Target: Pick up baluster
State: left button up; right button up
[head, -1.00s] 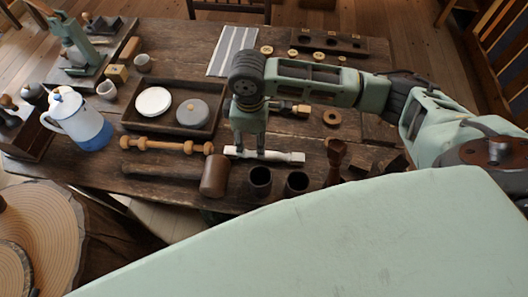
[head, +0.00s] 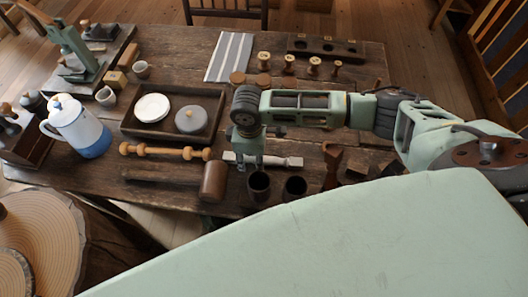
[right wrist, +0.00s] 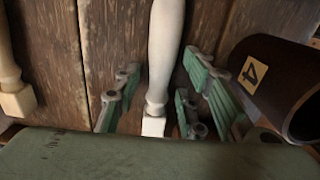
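The baluster, a white turned piece with square ends (head: 285,161), lies on the dark wooden table near its front edge. In the right wrist view its pale shaft (right wrist: 165,55) runs down between the green finger pads. My right gripper (head: 252,162) is low over the left part of the baluster. Its fingers (right wrist: 152,105) are open on both sides of it, with gaps visible. The gripper covers part of the baluster in the head view. My left gripper is not in view.
A light wooden spindle (head: 165,151) and a mallet (head: 213,181) lie to the left. Dark cups (head: 259,186) stand just in front; one labelled 4 (right wrist: 270,85) is close right of the fingers.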

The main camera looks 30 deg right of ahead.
grip_shut()
jog(key=shift+r, duration=0.1)
